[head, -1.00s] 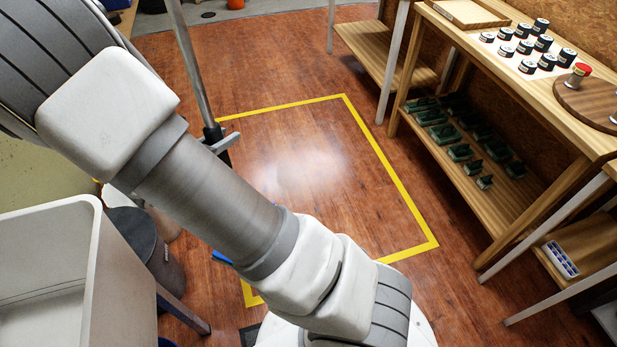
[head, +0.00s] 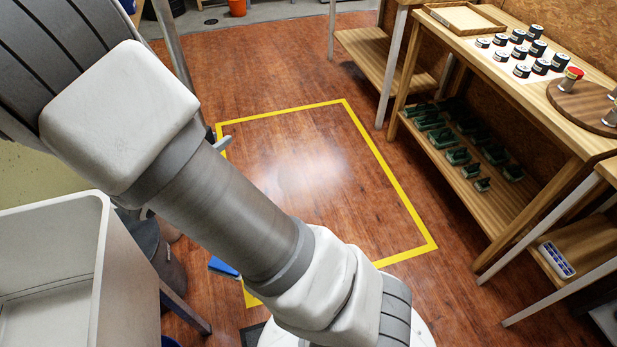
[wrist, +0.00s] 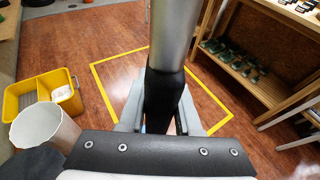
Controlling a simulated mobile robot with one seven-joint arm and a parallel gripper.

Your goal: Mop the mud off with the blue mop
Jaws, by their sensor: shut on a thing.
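My gripper (wrist: 163,108) is shut on the mop's handle, a grey metal pole with a black grip (wrist: 165,85), which stands between the two fingers in the wrist view. In the head view the pole (head: 172,45) rises at the upper left behind my arm, which hides most of the gripper. A piece of the blue mop head (head: 224,267) shows on the floor by the left yellow line; my arm covers the rest. The taped floor area (head: 405,200) has a pale glossy patch (head: 300,165). I cannot make out clear mud there.
A yellow mop bucket (wrist: 22,100) and a white round bin (wrist: 42,125) stand at the left in the wrist view. A white tub (head: 98,240) is close on the left. A wooden workbench (head: 560,115) with jars and a lower shelf lines the right. The taped floor is clear.

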